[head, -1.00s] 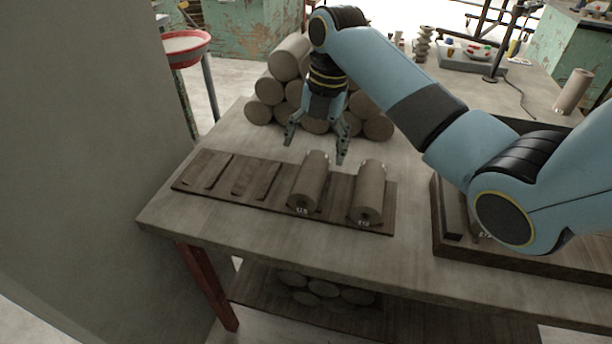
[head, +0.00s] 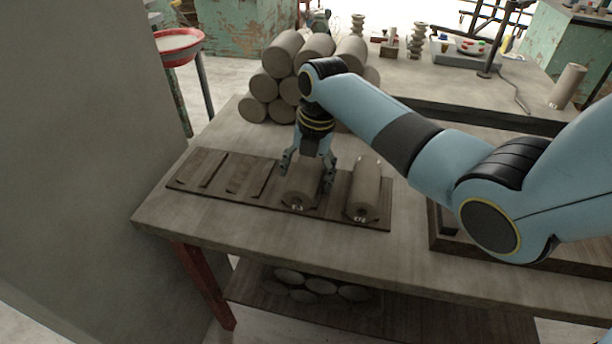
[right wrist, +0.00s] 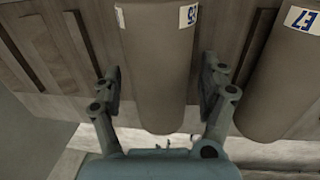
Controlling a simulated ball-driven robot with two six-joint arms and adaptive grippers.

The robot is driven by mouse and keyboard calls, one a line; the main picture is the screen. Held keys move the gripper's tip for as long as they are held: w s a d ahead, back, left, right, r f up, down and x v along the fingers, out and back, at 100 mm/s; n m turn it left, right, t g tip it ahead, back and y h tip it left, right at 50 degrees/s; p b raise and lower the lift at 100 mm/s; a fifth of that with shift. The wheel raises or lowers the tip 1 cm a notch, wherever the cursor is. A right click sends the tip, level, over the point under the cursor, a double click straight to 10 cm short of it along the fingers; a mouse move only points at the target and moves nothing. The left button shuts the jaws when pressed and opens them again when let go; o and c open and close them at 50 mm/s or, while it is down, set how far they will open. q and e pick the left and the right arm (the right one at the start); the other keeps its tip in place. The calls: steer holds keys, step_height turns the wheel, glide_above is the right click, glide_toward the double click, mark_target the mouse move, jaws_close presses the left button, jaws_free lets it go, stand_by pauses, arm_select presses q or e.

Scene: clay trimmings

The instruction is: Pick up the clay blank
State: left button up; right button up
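Two grey-brown clay cylinders with small labels lie on a dark wooden board (head: 230,196). My right gripper (head: 307,180) points down over the left clay blank (head: 299,194), with one finger on each side of it. In the right wrist view this blank (right wrist: 158,75) lies between the open fingers (right wrist: 162,92), with a narrow gap on each side. The other clay blank (head: 365,188) lies to the right on the board and also shows in the right wrist view (right wrist: 283,85), outside the right finger. My left gripper is not in view.
A stack of clay cylinders (head: 285,52) stands behind the board. Two shallow slots at the board's left are empty. A dark wooden tray (head: 437,238) lies to the right, partly behind my arm. The table (head: 200,222) is bare in front of the board.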

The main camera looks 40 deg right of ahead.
jaws_close()
stand_by(0.3)
steer(key=shift+w, duration=0.1)
